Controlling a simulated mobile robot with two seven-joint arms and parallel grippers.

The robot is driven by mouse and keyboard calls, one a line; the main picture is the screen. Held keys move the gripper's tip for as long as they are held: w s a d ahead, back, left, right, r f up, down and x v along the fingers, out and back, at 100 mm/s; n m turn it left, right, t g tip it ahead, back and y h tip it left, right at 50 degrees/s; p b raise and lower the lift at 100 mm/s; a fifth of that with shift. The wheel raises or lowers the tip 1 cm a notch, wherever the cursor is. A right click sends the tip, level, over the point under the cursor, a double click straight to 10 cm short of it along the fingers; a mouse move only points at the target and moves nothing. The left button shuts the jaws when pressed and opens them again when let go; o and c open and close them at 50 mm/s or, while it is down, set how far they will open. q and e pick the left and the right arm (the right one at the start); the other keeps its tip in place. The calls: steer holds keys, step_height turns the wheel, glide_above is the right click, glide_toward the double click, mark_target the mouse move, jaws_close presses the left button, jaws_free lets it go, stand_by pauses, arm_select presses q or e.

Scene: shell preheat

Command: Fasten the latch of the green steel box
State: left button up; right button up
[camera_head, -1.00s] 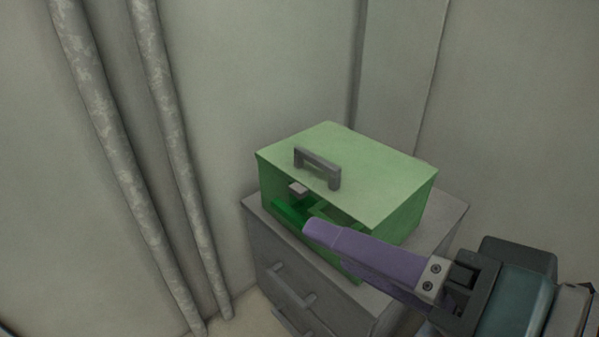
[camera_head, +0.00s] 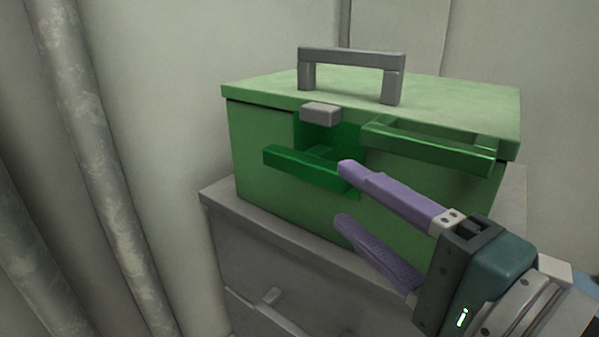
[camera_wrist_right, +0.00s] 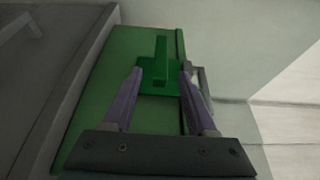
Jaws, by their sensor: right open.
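The green steel box (camera_head: 262,150) stands upright with its lid (camera_head: 450,100) down, and a grey handle (camera_head: 350,58) on top. On its front, a dark green latch bar (camera_head: 300,168) sticks out below a grey catch (camera_head: 321,112) at the lid's edge. A green bar-like piece (camera_head: 428,148) juts out farther right; I cannot tell how it joins the latch. My right gripper (camera_head: 344,195) is open in front of the box, its purple fingertips near the latch bar's right end. In the wrist view the latch (camera_wrist_right: 160,72) appears between the fingers; contact is unclear. My left gripper is out of view.
The box rests on a grey drawer cabinet (camera_head: 225,197) with a drawer handle (camera_head: 270,297) on its front. Walls stand behind and to the right. Mottled pipes (camera_head: 95,165) run down the left side. The space left of the box is free.

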mark_target(306, 166)
steer(key=b+x, duration=0.1)
steer(key=x, duration=0.8)
steer(key=shift+b, duration=0.3)
steer(key=shift+c, duration=0.2)
jaws_close()
